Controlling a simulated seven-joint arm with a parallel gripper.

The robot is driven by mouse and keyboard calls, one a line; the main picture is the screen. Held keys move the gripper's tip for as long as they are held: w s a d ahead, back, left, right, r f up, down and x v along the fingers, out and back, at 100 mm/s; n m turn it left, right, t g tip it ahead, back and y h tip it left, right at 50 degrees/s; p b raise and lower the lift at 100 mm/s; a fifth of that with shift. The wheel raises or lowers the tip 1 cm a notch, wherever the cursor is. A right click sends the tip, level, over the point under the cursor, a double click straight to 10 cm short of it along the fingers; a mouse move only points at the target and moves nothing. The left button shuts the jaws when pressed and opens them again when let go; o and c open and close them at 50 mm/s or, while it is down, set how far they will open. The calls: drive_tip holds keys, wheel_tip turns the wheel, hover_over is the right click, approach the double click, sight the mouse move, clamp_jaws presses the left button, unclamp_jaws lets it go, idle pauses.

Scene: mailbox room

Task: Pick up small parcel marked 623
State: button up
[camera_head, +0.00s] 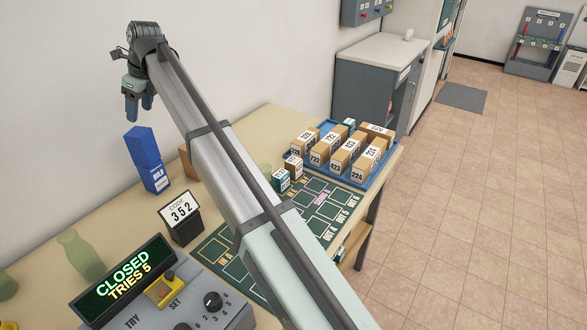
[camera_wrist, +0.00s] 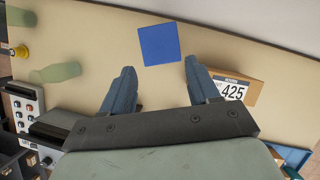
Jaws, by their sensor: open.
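I cannot make out a parcel marked 623 in either view. Two small parcels, a teal one (camera_head: 281,181) and a brown one (camera_head: 293,167), stand in front of the blue tray (camera_head: 352,182); their numbers are too small to read surely. My gripper (camera_head: 139,117) is open and empty, high at the left above a tall blue box (camera_head: 147,160). In the wrist view the blue box (camera_wrist: 160,44) shows beyond and between my open fingers (camera_wrist: 157,82). A brown parcel marked 425 (camera_wrist: 252,94) is beside the right finger, partly hidden by it.
The tray holds several brown parcels (camera_head: 343,150). A green mat (camera_head: 328,203) with outlined spaces lies before it. A code stand reading 352 (camera_head: 181,215), a control box showing CLOSED, TRIES 5 (camera_head: 125,282), and a green bottle (camera_head: 80,254) stand at the left. My arm hides the table's middle.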

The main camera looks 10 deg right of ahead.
drive_tip(key=w+d+f+m, duration=0.1)
drive_tip(key=w+d, duration=0.2)
drive_tip(key=d, duration=0.3)
drive_tip(key=w+d+f+m, duration=0.1)
drive_tip(key=w+d, duration=0.2)
drive_tip(key=d, duration=0.3)
drive_tip(key=m+g+h, duration=0.2)
drive_tip(key=m+h, duration=0.1)
drive_tip(key=h, duration=0.1)
hover_over(294, 160)
wheel_tip(294, 160, down, 10)
wheel_tip(294, 160, down, 13)
drive_tip(key=shift+f, duration=0.15)
drive_tip(key=c, duration=0.8)
